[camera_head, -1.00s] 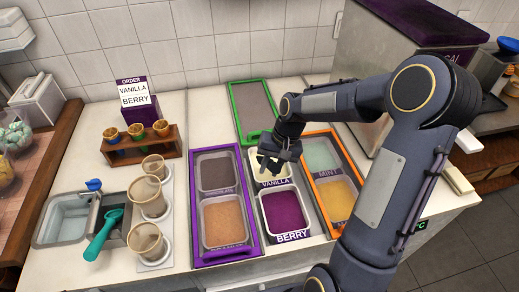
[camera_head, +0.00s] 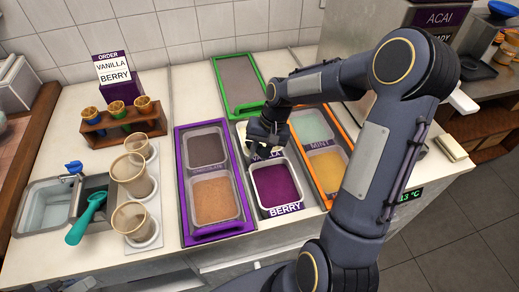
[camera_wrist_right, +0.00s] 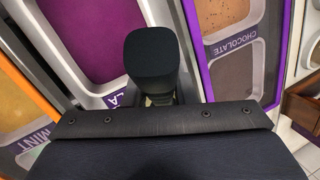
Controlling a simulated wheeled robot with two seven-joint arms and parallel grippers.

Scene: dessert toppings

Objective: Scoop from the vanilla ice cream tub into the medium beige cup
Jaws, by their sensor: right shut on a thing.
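The vanilla tub (camera_head: 242,130), with pale contents and a "VANILLA" label, is behind the berry tub in the head view, mostly hidden by my right gripper (camera_head: 268,136). That gripper is over the tub, shut on a dark-handled tool (camera_wrist_right: 163,52). The tool's rounded black top shows in the wrist view. Its lower end is hidden, so I cannot tell whether it touches the ice cream. Three beige cups stand in a row at the left; the middle one (camera_head: 131,174) looks like the medium cup. My left gripper is not in view.
The berry tub (camera_head: 277,186) is in front of vanilla. A purple-framed tray (camera_head: 184,186) is left and an orange-framed one (camera_head: 348,143) right. A cone rack (camera_head: 118,128) stands behind the cups.

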